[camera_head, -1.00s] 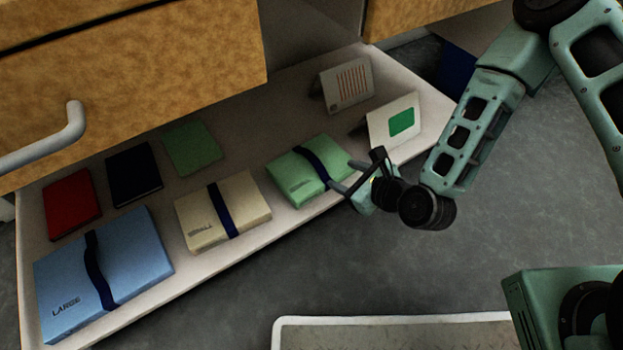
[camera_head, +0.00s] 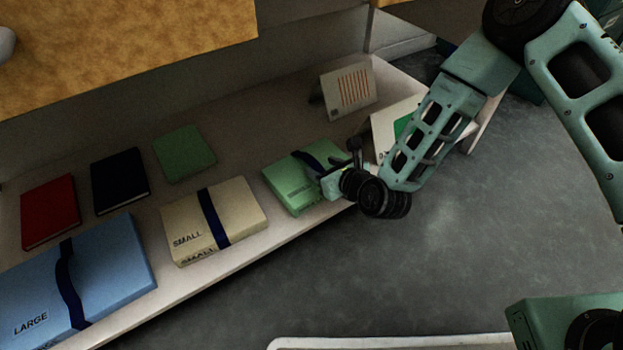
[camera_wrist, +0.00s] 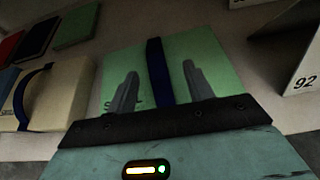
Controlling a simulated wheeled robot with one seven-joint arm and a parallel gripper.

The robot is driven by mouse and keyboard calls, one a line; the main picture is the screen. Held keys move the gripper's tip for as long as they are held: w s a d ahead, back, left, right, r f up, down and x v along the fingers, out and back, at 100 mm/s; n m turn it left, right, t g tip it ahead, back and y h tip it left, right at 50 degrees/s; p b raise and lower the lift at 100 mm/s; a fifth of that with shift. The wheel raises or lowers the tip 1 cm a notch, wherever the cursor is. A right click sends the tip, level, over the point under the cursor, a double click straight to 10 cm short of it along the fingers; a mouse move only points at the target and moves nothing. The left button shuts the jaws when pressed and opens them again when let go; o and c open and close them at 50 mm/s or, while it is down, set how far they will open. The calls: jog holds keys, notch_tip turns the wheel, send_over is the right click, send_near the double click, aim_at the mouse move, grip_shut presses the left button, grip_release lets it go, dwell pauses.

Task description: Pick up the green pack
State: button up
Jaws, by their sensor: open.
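The green pack (camera_head: 290,184) lies on the low white shelf, with a dark blue band around its middle. In the wrist view the green pack (camera_wrist: 205,60) is straight ahead, its near side hidden by my gripper. My gripper (camera_wrist: 158,88) is open, with one finger on each side of the blue band, over or against the pack; I cannot tell whether the fingers touch it. In the head view my gripper (camera_head: 328,168) is at the pack's right side and covers part of it.
On the shelf (camera_head: 265,238) are a cream pack (camera_head: 185,223) marked SMALL, a blue pack (camera_head: 115,262) marked LARGE, a red book (camera_head: 49,211), a dark book (camera_head: 119,180) and a flat green book (camera_head: 184,153). Folded cards (camera_head: 350,88) stand behind. A wooden drawer front (camera_head: 130,50) overhangs.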

aim_at(311, 160)
jog(key=b+x, duration=0.4)
jog(key=shift+a, duration=0.3)
jog(key=shift+w+a+f+b, duration=0.15)
jog(key=shift+w+a+b, duration=0.2)
jog(key=shift+w, duration=0.1)
jog(key=shift+c, duration=0.3)
grip_shut()
jog(key=shift+r, duration=0.2)
